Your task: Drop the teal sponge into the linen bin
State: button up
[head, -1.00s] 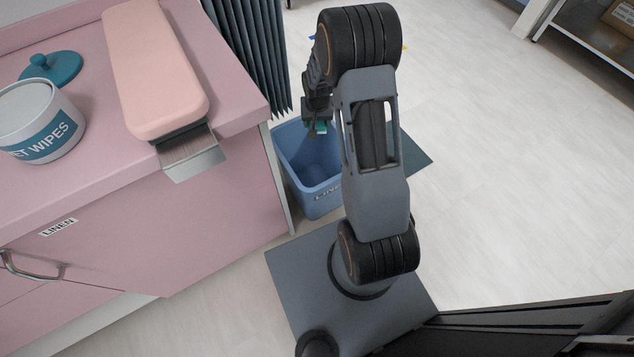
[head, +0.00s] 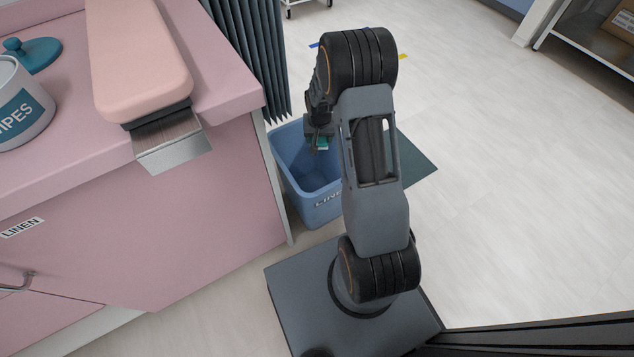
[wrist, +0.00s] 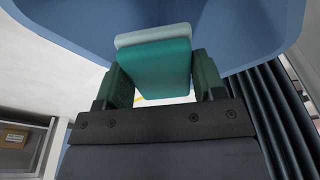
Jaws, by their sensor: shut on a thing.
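The teal sponge (wrist: 155,68) is between the fingers of my gripper (wrist: 153,85) in the wrist view, with a paler layer along its upper edge. My gripper is shut on it. In the head view my gripper (head: 320,146) hangs over the opening of the blue linen bin (head: 322,207), and a small bit of the sponge (head: 322,144) shows at its tip. The bin stands on the floor beside the pink cabinet; my arm hides its right side and part of its label. The bin's blue wall (wrist: 235,30) fills much of the upper wrist view.
The pink cabinet (head: 200,220) stands left of the bin, with a padded pink rest (head: 135,55), a wipes tub (head: 20,105) and a teal lid (head: 35,55) on top. A dark pleated curtain (head: 250,55) hangs behind the bin. The floor at right is clear.

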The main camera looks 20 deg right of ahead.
jog(key=shift+f, duration=0.2)
jog(key=o, duration=1)
jog(key=shift+c, duration=0.2)
notch_tip(320, 180, up, 14)
jog(key=s+p, duration=0.2)
jog(key=p, duration=0.2)
jog(key=shift+a+f+p, duration=0.2)
jog(key=shift+a+p, duration=0.1)
jog(key=shift+a, duration=0.1)
jog(key=shift+r, duration=0.1)
jog(key=s+a+r+n+p, duration=0.1)
jog(key=s+a+r+p, duration=0.2)
jog(key=r, duration=1)
jog(key=s+a+r+n+t+p, duration=0.1)
jog(key=s+a+r+n+p, duration=0.1)
jog(key=s+r+p, duration=0.7)
jog(key=s+a+r+n+t+p, duration=0.1)
jog(key=s+a+r+p, duration=0.3)
jog(key=r+p, duration=1)
jog(key=s+r, duration=0.3)
jog(key=r, duration=0.2)
jog(key=shift+a+n+y, duration=0.3)
jog(key=shift+a+y, duration=0.05)
jog(key=shift+y, duration=0.05)
jog(key=shift+s+a+r+p, duration=0.1)
jog(key=shift+s+p, duration=0.2)
jog(key=shift+p, duration=0.05)
